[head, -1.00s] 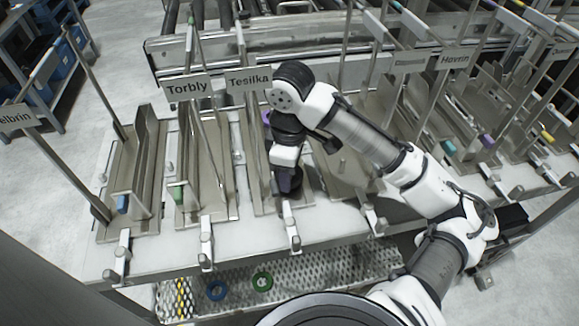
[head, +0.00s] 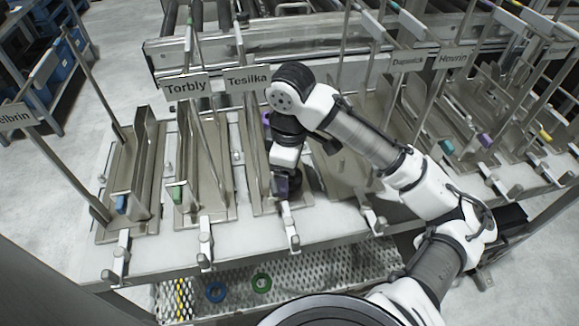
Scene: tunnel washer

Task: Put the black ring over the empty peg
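My gripper (head: 285,186) points down over the front end of the bay under the Tesilka sign (head: 248,79), just behind that bay's front peg (head: 291,228). Its dark fingers are small and partly hidden by the wrist, so I cannot see whether they are open or shut. A black ring cannot be told apart from the dark gripper. Several short pegs stand along the front edge, including one below the Torbly sign (head: 186,87) bay (head: 205,236) and one further left (head: 121,246); no ring is visible on these.
Upright metal rods and plates divide the bays. The white ledge (head: 160,250) is clear between the pegs.

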